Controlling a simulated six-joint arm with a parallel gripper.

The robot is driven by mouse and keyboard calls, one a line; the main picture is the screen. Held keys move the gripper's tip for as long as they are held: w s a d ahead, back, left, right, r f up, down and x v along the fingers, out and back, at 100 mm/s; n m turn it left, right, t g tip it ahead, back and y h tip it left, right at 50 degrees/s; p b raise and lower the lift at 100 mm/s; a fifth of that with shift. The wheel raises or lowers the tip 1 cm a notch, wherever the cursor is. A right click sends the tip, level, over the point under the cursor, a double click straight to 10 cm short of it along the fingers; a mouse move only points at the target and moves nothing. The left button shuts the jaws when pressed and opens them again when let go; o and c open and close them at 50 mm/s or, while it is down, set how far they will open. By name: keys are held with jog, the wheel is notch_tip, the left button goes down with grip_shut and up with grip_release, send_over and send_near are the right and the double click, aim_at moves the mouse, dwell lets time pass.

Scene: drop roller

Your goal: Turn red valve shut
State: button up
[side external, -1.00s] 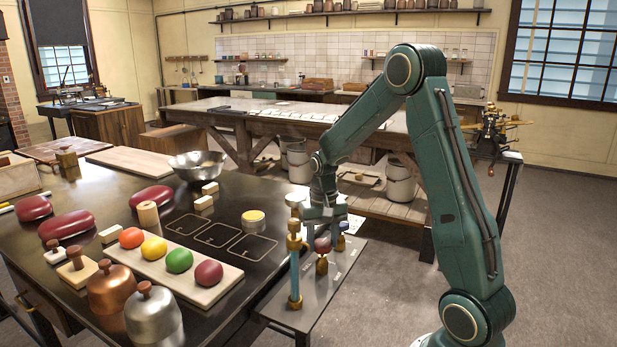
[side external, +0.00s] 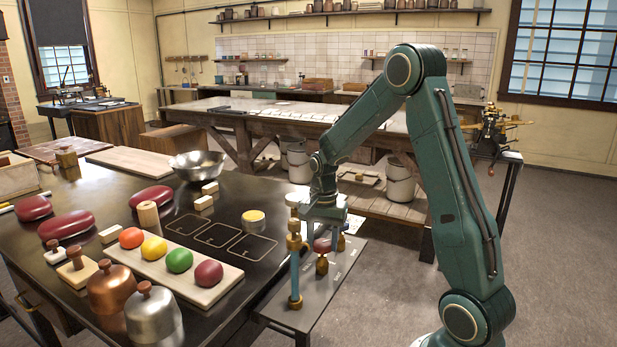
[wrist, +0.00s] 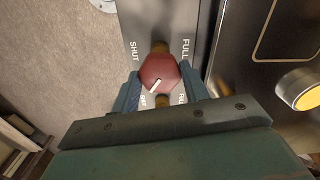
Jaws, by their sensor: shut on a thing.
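The red valve knob (wrist: 158,72) is six-sided with a white pointer line, seen from above in the wrist view. The line points down and left in that picture, towards the lower SHUT label (wrist: 143,100). Another SHUT and FULL pair shows above the knob; I cannot tell which pair belongs to it. My gripper (wrist: 160,88) is shut on the knob, one finger on each side. In the side external view my gripper (side external: 323,226) is over the knob (side external: 322,244), which is partly hidden by the fingers.
The valves stand on a grey panel (side external: 300,317) beside the dark table (side external: 225,278). A tall brass and blue pipe (side external: 295,270) stands close to the gripper on its near left. A board with coloured balls (side external: 212,292) and metal domes lie further left. Bare floor is to the right.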

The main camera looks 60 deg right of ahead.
aim_at(323, 242)
jog(key=m, duration=0.5)
jog(key=shift+m, duration=0.4)
jog(key=m, duration=0.5)
jog(key=shift+m, duration=0.3)
jog(key=o, duration=1)
notch_tip(323, 242, up, 14)
jog(key=shift+f, duration=0.1)
dwell(0.3)
